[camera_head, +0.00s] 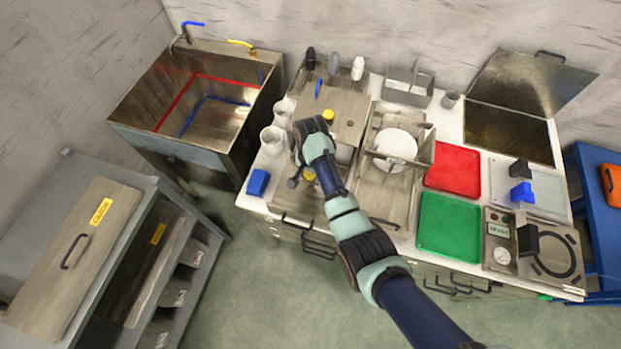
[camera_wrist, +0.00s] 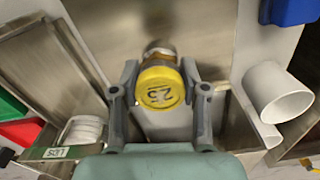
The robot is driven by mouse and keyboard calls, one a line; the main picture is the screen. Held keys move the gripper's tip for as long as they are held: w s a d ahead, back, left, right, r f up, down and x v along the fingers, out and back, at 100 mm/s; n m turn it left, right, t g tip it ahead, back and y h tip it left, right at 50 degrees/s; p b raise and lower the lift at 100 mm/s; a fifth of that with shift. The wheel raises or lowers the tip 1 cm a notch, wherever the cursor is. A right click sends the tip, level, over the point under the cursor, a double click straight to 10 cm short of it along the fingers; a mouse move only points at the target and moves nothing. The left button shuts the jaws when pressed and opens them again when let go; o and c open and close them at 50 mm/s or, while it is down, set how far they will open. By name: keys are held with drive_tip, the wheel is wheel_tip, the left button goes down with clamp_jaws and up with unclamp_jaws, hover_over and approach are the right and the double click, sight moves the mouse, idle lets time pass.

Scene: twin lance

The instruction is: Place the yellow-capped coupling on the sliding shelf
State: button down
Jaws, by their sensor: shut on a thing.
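The yellow-capped coupling (camera_wrist: 160,88) is between my gripper's fingers (camera_wrist: 160,100) in the wrist view. Its round cap, marked 25, faces the wrist camera, and a brownish metal body shows behind it. A second yellow-topped piece (camera_head: 328,115) is on a brown raised panel (camera_head: 348,104) behind the arm. I cannot tell which surface is the sliding shelf.
White jugs (camera_head: 272,140) and a blue block (camera_head: 258,182) stand left of my gripper. A rack with white plates (camera_head: 396,146), a red tray (camera_head: 453,169) and a green tray (camera_head: 448,224) lie to the right. A deep sink (camera_head: 150,105) is at the back left.

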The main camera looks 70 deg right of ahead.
sight(310, 181)
drive_tip(key=shift+f+b, duration=0.35)
drive_tip(key=shift+f, duration=1.55)
drive_tip(key=shift+f, duration=0.2)
drive_tip(key=c, duration=0.6)
unclamp_jaws()
wheel_tip(310, 181, up, 12)
drive_tip(key=shift+r+p, duration=0.25)
drive_tip(key=shift+p, duration=1)
